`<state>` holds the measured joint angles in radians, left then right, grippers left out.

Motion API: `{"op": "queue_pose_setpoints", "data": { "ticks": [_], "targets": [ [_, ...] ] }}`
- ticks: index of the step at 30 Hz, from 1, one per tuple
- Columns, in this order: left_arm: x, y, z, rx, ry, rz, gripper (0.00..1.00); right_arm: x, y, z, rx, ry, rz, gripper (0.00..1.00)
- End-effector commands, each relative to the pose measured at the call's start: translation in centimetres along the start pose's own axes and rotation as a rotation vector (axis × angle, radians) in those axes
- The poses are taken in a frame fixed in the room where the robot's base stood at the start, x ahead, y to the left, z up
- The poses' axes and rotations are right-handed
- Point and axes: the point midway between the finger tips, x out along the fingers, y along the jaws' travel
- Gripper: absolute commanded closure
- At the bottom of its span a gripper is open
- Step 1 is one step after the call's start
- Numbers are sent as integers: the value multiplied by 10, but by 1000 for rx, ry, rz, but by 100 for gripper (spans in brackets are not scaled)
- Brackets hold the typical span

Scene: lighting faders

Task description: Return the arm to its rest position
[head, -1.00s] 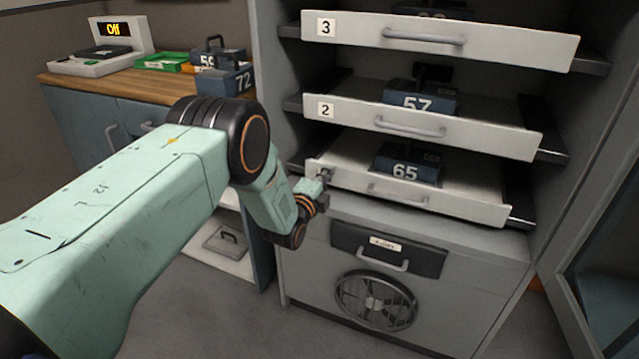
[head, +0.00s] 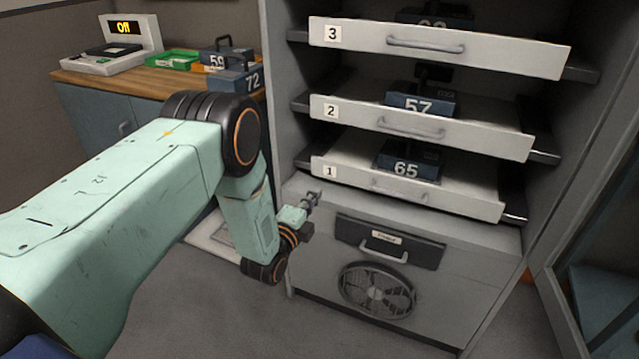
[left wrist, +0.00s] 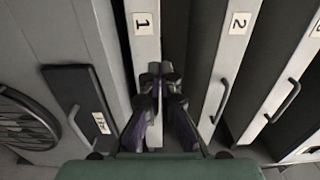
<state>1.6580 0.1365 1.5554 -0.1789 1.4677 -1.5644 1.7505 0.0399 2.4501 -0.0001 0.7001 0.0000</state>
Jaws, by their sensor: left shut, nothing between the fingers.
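My left arm comes in from the left in the head view. Its gripper (head: 313,199) is shut and empty, just below and in front of the left end of the drawer marked 1 (head: 345,178). It looks apart from that drawer. In the left wrist view the closed fingers (left wrist: 160,75) point at the cabinet front, with the drawer 1 label (left wrist: 143,24) beyond them. My right gripper is in neither view.
Drawers 2 (head: 350,112) and 3 (head: 355,38) stand pulled out above drawer 1. Numbered blue boxes 65 (head: 408,165) and 57 (head: 420,103) sit in the lower two. A wooden counter (head: 180,85) is at left. An open door (head: 600,250) stands at right. Grey floor is clear in front.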

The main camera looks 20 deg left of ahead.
Motion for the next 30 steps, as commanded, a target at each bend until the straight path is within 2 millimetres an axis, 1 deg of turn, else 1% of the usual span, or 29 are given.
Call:
{"op": "queue_pose_setpoints", "data": {
  "ticks": [3, 8, 11, 14, 17, 18, 20, 21, 23, 24, 26, 27, 29, 30],
  "targets": [
    [-7, 0, 0, 0, 0, 1, 100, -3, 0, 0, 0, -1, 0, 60],
    [-10, 0, 0, -8, 0, 0, 100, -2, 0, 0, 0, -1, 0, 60],
    [-10, 3, 0, -76, -1, 13, 100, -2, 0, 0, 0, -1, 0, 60],
    [-15, 20, 1, -235, -18, 84, 100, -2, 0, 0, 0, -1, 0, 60],
    [-40, 55, -1, -448, -74, 229, 100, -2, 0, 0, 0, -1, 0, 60],
    [-53, 69, -2, -535, -105, 293, 100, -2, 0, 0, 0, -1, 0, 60],
    [-77, 90, -6, -662, -166, 391, 100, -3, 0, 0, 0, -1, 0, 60],
    [-95, 103, -8, -744, -214, 457, 100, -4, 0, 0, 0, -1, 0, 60],
    [-125, 121, -13, -864, -298, 556, 100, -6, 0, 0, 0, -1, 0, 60],
    [-148, 132, -17, -942, -364, 620, 100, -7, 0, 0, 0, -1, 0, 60],
    [-185, 144, -23, -1048, -472, 715, 100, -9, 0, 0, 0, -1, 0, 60],
    [-210, 150, -26, -1110, -550, 773, 100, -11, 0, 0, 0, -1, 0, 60],
    [-249, 156, -32, -1189, -673, 851, 100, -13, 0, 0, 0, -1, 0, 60],
    [-275, 157, -35, -1233, -757, 898, 100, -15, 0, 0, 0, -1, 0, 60]
  ]
}}
